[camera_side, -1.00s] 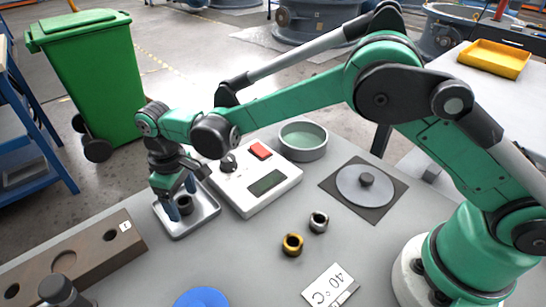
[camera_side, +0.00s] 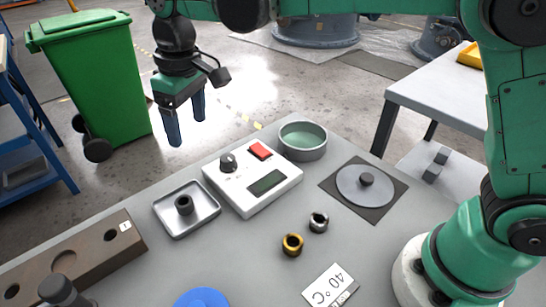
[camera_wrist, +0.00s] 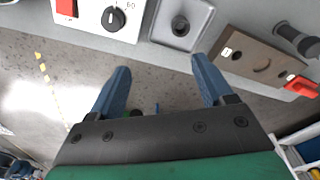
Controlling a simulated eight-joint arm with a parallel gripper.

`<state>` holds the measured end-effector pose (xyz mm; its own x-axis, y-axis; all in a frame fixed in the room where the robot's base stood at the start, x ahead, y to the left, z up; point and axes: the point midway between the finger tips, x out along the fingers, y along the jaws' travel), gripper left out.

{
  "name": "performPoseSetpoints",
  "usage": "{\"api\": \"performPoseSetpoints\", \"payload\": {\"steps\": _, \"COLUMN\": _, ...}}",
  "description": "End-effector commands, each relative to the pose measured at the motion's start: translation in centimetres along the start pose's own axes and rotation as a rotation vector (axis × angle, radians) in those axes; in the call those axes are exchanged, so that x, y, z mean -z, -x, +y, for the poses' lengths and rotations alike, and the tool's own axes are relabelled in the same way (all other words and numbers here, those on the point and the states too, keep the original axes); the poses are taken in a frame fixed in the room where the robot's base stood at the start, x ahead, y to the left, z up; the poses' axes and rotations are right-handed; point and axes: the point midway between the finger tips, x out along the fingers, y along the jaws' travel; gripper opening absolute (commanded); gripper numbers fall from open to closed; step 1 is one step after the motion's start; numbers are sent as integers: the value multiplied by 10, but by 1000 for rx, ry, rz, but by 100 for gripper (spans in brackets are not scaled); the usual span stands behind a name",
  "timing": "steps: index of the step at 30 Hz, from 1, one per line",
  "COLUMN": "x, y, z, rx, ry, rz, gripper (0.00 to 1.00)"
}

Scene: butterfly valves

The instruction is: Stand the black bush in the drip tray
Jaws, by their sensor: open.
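The black bush (camera_side: 184,205) stands upright in the drip tray (camera_side: 204,222), near the middle of its floor. In the wrist view the bush (camera_wrist: 181,27) also shows inside the tray (camera_wrist: 204,14), beyond my fingertips. My gripper (camera_side: 187,131) is open and empty, raised well above the table and back past its far edge, clear of the bush and the tray. In the wrist view its two blue fingers (camera_wrist: 160,70) are spread wide with nothing between them.
A white control box (camera_side: 252,188) with a knob and red button stands right of the tray. A brown block with holes (camera_side: 75,258) lies to the left. A round dish (camera_side: 303,140), a gold bush (camera_side: 292,244) and a silver bush (camera_side: 318,222) are farther right.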

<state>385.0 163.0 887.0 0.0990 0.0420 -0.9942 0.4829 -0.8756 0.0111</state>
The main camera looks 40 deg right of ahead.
Motion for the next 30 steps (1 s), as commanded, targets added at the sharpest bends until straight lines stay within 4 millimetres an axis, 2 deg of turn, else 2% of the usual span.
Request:
{"api": "performPoseSetpoints", "payload": {"steps": 3, "x": -34, "y": 20, "z": 29, "rx": -22, "ry": -103, "rz": 97, "gripper": 74}}
{"api": "performPoseSetpoints", "payload": {"steps": 7, "x": -76, "y": 30, "z": 51, "rx": -53, "ry": -208, "rz": 203, "gripper": 74}}
{"api": "performPoseSetpoints", "payload": {"steps": 11, "x": -120, "y": 28, "z": 66, "rx": -90, "ry": -309, "rz": 310, "gripper": 74}}
{"api": "performPoseSetpoints", "payload": {"steps": 15, "x": -159, "y": 16, "z": 76, "rx": -129, "ry": -401, "rz": 408, "gripper": 74}}
{"api": "performPoseSetpoints", "payload": {"steps": 21, "x": -188, "y": 0, "z": 80, "rx": -166, "ry": -470, "rz": 488, "gripper": 74}}
{"api": "performPoseSetpoints", "payload": {"steps": 30, "x": -192, "y": -3, "z": 81, "rx": -172, "ry": -482, "rz": 501, "gripper": 74}}
